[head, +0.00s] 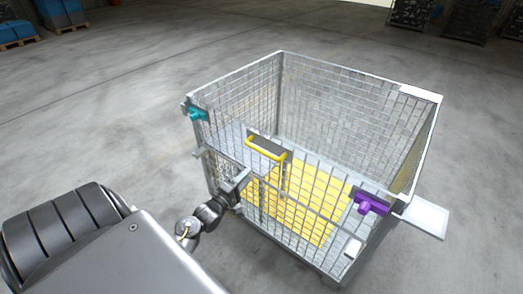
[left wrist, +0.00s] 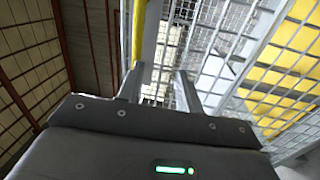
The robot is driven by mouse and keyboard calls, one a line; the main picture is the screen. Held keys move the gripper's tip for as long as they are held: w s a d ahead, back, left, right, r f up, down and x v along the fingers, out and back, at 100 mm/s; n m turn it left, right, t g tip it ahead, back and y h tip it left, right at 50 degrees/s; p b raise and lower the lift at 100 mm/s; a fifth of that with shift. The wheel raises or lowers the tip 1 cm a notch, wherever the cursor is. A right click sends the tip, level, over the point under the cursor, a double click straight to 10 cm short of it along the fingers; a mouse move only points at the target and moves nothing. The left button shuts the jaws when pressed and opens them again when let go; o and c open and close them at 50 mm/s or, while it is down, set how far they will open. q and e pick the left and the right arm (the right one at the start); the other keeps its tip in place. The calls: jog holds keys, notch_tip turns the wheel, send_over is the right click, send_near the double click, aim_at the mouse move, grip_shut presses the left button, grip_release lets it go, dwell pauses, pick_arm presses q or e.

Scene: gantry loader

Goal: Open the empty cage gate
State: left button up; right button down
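The wire mesh cage (head: 350,100) stands on the floor with nothing lying in it; a yellow floor panel shows inside. Its front gate (head: 305,195) is upright and looks closed. A yellow handle (head: 266,147) on a grey plate sits at the gate's upper part. A teal latch (head: 198,114) is at the left front corner, and a purple latch (head: 371,203) at the right front. My left gripper (head: 246,180) is at the front mesh, below and left of the handle. In the left wrist view its fingers (left wrist: 158,83) are apart, with mesh showing between them; a yellow bar (left wrist: 138,30) rises beyond the left finger.
A pale flat plate (head: 428,217) juts out at the cage's right side. Blue crates on pallets (head: 62,12) stand far back left, and dark mesh containers (head: 411,13) far back right. The concrete floor around the cage is clear.

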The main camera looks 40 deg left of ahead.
aim_at(262, 151)
pick_arm(q)
jog(key=shift+n+t, duration=0.3)
jog(key=shift+t, duration=0.2)
jog(key=w+r, duration=0.1)
jog(key=w, duration=0.2)
jog(key=w+r, duration=0.2)
jog(key=w, duration=0.2)
jog(key=w+a+r+p, duration=0.1)
jog(key=w+r, duration=0.1)
jog(key=w, duration=0.1)
jog(key=shift+w+r, duration=0.15)
jog(key=shift+w, duration=0.15)
grip_shut()
